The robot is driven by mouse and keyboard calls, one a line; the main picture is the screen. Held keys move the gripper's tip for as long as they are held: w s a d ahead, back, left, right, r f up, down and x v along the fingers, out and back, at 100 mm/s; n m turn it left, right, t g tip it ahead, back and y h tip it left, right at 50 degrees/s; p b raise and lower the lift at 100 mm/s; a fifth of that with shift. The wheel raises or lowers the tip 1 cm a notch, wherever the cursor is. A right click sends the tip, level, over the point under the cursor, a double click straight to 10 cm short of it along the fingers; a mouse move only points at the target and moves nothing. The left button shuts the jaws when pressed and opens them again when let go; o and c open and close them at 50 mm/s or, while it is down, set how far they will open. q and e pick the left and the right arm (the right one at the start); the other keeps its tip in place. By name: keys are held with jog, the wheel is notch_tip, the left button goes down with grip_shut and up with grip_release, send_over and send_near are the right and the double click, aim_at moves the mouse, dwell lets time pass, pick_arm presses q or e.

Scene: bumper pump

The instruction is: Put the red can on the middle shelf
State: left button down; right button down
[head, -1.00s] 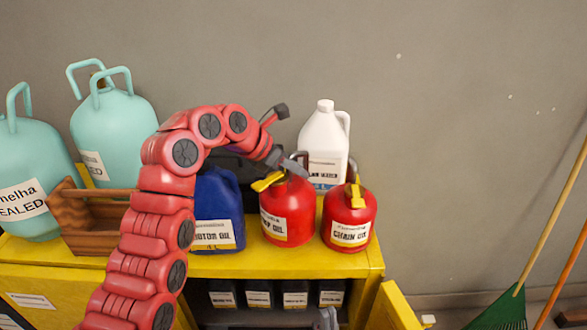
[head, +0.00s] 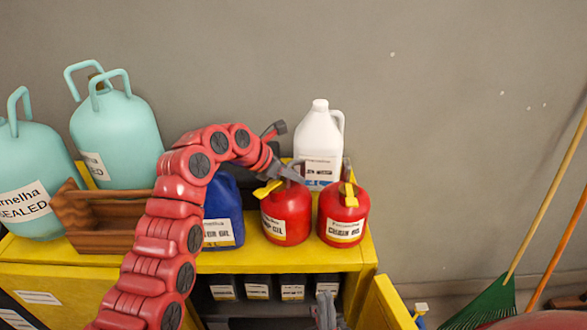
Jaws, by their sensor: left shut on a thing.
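Two red cans with yellow spouts stand side by side on top of the yellow shelf unit (head: 290,260). My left gripper (head: 292,172) is shut on the top handle of the left red can (head: 287,215). That can's label is only partly readable and ends in "OIL". It looks upright and still appears to rest on the shelf top. The right red can (head: 343,222), labelled "Chain Oil", stands just right of it. My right gripper (head: 327,310) shows low in front of the unit, and its jaws are too small to read. The middle shelf is not clearly seen.
A white jug (head: 320,140) stands behind the cans and a blue motor oil jug (head: 222,205) to their left. A wooden box (head: 100,215) and teal tanks (head: 117,140) are farther left. Several dark labelled containers (head: 258,288) fill the shelf below. A green rake (head: 490,305) leans at right.

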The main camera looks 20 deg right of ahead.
pick_arm(q)
jog(key=c, duration=0.8)
grip_release()
jog(key=shift+s, duration=0.1)
jog(key=shift+c, duration=0.2)
